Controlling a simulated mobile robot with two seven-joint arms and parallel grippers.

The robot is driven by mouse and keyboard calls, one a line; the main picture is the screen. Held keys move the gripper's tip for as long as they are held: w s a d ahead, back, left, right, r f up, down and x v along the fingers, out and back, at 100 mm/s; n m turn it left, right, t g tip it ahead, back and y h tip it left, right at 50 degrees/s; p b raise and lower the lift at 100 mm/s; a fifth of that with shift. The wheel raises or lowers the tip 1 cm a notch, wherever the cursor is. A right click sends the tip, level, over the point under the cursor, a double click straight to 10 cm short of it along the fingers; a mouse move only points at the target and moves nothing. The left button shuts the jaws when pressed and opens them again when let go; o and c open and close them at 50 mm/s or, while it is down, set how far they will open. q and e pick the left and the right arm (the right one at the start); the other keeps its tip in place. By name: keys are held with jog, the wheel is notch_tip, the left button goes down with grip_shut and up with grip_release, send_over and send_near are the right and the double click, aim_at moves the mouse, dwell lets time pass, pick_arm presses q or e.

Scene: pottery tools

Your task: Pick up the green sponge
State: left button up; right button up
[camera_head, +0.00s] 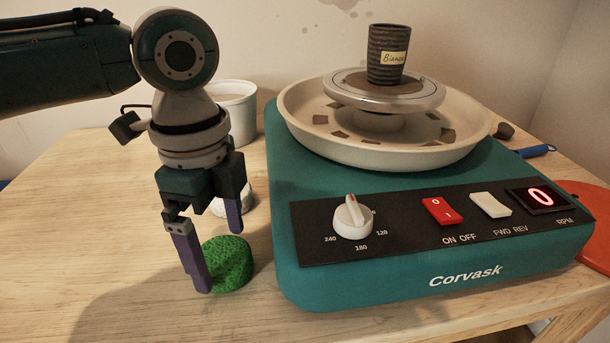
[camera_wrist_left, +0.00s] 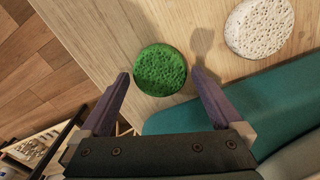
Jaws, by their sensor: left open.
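The green sponge (camera_head: 228,264) is a round, porous block on the wooden table, just left of the teal pottery wheel. In the head view my left gripper (camera_head: 218,252) points down at it, one purple finger in front of its left side and the other behind. In the left wrist view the green sponge (camera_wrist_left: 160,70) lies between and slightly beyond the tips of my left gripper (camera_wrist_left: 160,74). The fingers are apart, with nothing held. Part of the sponge's left side is hidden by a finger in the head view. My right gripper is not in view.
A white sponge (camera_wrist_left: 259,27) lies near the green one. A white bucket (camera_head: 238,112) stands behind. The pottery wheel (camera_head: 290,270) stands close on the right, with a dark cup (camera_head: 388,65) on its disc. The table (camera_head: 70,240) is clear to the left.

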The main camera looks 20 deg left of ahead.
aim_at(222, 254)
pick_arm(q)
jog(key=shift+f, duration=0.7)
jog(key=shift+c, duration=0.4)
jog(key=shift+r, duration=0.1)
jog(key=c, duration=0.6)
notch_tip(222, 254, up, 20)
jog(key=p, duration=0.6)
